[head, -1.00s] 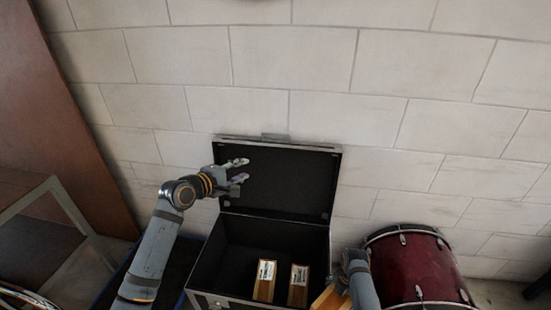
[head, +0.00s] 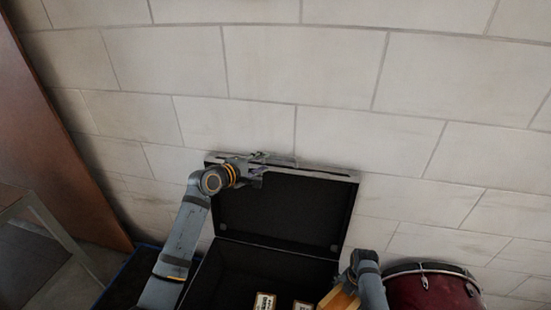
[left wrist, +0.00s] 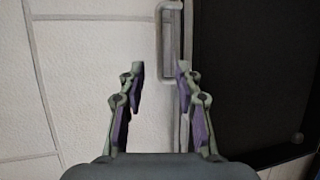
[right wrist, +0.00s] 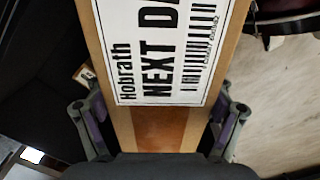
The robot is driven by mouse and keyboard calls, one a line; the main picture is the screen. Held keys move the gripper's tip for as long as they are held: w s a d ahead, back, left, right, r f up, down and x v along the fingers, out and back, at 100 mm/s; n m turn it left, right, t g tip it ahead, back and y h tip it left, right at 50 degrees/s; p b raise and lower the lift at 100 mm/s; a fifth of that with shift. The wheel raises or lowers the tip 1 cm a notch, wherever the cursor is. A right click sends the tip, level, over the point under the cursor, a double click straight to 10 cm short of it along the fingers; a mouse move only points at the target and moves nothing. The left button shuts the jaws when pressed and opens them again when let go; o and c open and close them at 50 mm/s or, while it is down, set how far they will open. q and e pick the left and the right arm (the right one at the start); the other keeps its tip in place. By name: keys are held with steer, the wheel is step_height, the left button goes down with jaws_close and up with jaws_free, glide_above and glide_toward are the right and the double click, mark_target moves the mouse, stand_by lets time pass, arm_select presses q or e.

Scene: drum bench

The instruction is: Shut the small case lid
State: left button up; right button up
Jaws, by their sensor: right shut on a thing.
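The black case lid (head: 290,212) stands open and upright against the wall side, with a pale metal rim. The case body (head: 225,272) is below it, partly cut off by the picture's bottom edge. My left gripper (head: 262,168) is open at the lid's top edge. In the left wrist view its fingers (left wrist: 160,68) are apart, with the right fingertip by the lid rim and its metal handle (left wrist: 164,45). My right gripper (right wrist: 159,108) is shut on a labelled cardboard box (right wrist: 165,50), which also shows in the head view (head: 338,300) by the case's right side.
Two small labelled boxes (head: 264,302) show inside the case. A red drum (head: 425,288) stands right of the case. A pale brick wall (head: 330,80) is behind. A brown panel (head: 60,130) and a grey frame (head: 50,220) are at left.

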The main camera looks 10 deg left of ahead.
mark_target(275, 167)
arm_select(q)
steer(key=x, duration=0.8)
steer(key=shift+d, duration=0.1)
jaws_close()
